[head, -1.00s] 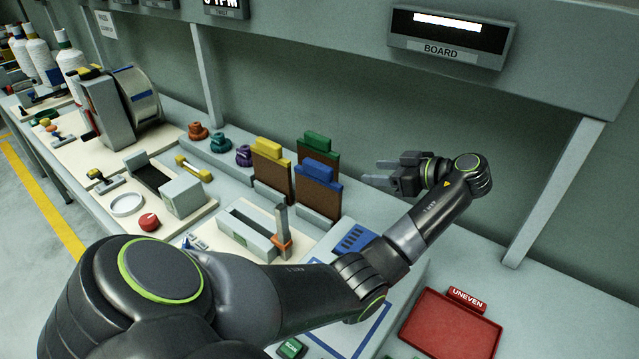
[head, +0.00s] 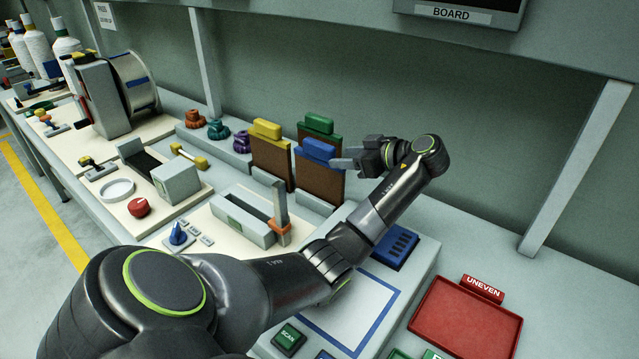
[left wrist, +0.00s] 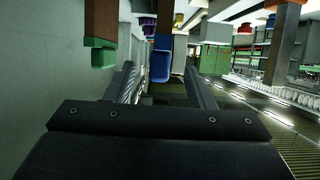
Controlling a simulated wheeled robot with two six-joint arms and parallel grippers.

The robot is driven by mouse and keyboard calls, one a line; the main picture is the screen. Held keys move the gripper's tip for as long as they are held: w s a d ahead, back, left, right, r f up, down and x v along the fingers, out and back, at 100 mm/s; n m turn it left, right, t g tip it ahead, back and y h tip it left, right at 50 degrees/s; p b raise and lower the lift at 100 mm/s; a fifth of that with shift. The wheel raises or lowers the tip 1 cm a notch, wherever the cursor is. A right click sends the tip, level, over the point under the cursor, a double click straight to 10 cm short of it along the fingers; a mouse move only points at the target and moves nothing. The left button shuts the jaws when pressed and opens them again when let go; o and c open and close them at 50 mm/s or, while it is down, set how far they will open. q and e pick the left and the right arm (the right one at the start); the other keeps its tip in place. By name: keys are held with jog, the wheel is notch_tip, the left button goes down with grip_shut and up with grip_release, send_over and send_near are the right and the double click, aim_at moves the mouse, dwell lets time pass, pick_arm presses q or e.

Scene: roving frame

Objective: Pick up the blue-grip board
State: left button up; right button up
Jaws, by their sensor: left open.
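The blue-grip board (head: 321,179) is a brown panel with a blue grip (head: 318,149) on top, standing upright on the bench in the head view. My left gripper (head: 343,163) is open at the right side of the blue grip, its fingers pointing left toward it. In the left wrist view the blue grip (left wrist: 161,66) shows ahead, between the two open fingers (left wrist: 163,80). I cannot tell from these views whether a finger touches it. My right gripper is not in view.
A green-grip board (head: 319,123) stands just behind, and a yellow-grip board (head: 267,129) stands to the left. A blue slotted block (head: 395,247) lies below my forearm. A red tray (head: 465,318) is at the lower right. The bench between tray and back wall is clear.

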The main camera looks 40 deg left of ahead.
aim_at(334, 156)
pick_arm(q)
jog(key=x, duration=0.2)
jog(key=shift+s+a+p, duration=0.1)
jog(key=shift+a+p, duration=0.2)
jog(key=shift+p, duration=0.1)
jog(key=shift+a+p, duration=0.3)
jog(key=shift+a, duration=0.05)
jog(key=p+x, duration=0.1)
jog(key=x, duration=0.2)
jog(key=shift+a+f, duration=0.25)
jog(key=shift+s+a+f, duration=0.1)
jog(key=shift+a+f, duration=0.1)
jog(key=shift+a, duration=0.15)
jog(key=shift+d, duration=0.1)
grip_shut()
